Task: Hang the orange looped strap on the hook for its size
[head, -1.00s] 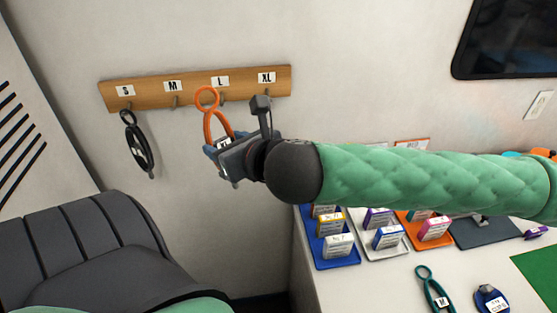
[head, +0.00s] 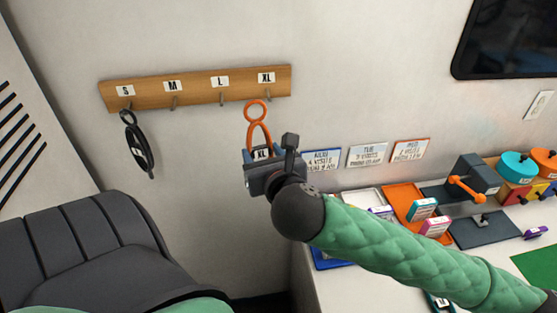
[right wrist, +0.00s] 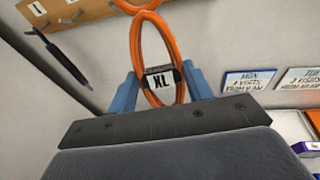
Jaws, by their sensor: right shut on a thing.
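The orange looped strap (head: 259,133) has a small ring at its top, a larger loop below and a tag reading XL; it also shows in the right wrist view (right wrist: 137,48). My right gripper (head: 262,154) is shut on the strap near its tag and holds it upright. In the head view the strap's ring appears just below the rack's right part, slightly left of the XL hook (head: 269,93). I cannot tell its distance from the wall. The wooden hook rack (head: 197,90) is labelled S, M, L, XL. My left gripper is not in view.
A black looped strap (head: 138,145) hangs at the S hook. The M hook (head: 174,103) and L hook (head: 221,99) look empty. Wall cards, an orange tray (head: 400,196) and a grey block with an orange handle (head: 474,176) are at right. A dark chair (head: 90,245) stands lower left.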

